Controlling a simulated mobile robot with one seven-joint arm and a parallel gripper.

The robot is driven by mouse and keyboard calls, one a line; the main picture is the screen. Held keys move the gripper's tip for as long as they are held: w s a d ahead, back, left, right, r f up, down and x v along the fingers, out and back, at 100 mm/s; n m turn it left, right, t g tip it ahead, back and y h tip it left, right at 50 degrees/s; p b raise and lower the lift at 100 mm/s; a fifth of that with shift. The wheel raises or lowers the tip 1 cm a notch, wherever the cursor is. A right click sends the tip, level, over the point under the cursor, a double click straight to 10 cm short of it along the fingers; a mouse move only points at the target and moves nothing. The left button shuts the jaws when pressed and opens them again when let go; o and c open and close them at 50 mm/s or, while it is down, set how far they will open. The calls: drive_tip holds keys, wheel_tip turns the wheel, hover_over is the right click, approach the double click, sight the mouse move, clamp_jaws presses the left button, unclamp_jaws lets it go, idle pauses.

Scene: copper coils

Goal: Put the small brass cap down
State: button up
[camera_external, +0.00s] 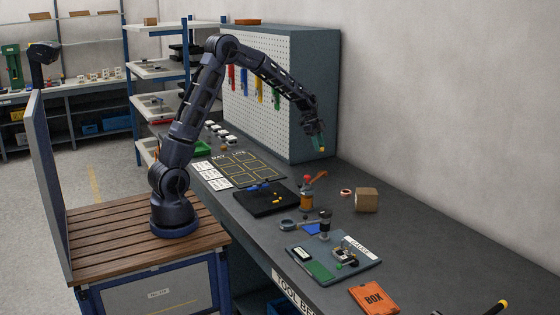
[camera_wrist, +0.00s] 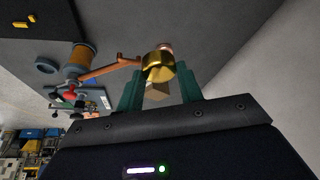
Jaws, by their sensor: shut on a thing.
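The small brass cap (camera_wrist: 157,67) is a shiny gold round piece between the two teal fingers of my gripper (camera_wrist: 160,74) in the wrist view. My gripper is shut on it. In the external view my gripper (camera_external: 316,141) hangs fingers down, in the air above the far part of the bench, in front of the pegboard cabinet. The cap shows there only as a small yellow spot (camera_external: 322,149) at the fingertips. The fingers hide parts of its sides.
A black tray (camera_external: 266,198) and a yellow-outlined mat (camera_external: 246,166) lie left. Bare bench lies right of the box.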

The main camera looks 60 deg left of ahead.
drive_tip(key=shift+r, duration=0.7)
drive_tip(key=s+a+f+n+t+y, duration=0.1)
drive_tip(key=s+a+n, duration=0.35)
drive_tip(key=a, duration=1.55)
drive_tip(key=s+a+f+n+t+y, duration=0.15)
drive_tip(key=s+a+n, duration=0.35)
drive_tip(key=a, duration=1.5)
drive_tip(key=s+a+n+y, duration=0.1)
drive_tip(key=s+a+n, duration=0.35)
drive_tip(key=a, duration=1.55)
drive_tip(key=s+a+r+n+y, duration=0.25)
drive_tip(key=s+a+n, duration=0.25)
drive_tip(key=s+a, duration=2.3)
drive_tip(key=f, duration=0.6)
drive_tip(key=w+f, duration=0.1)
drive_tip(key=f, duration=0.6)
drive_tip(key=a+f, duration=0.1)
drive_tip(key=f, duration=0.5)
drive_tip(key=shift+w+f, duration=0.2)
drive_tip(key=shift+f, duration=0.2)
drive_tip(key=shift+f, duration=0.15)
drive_tip(key=o, duration=1)
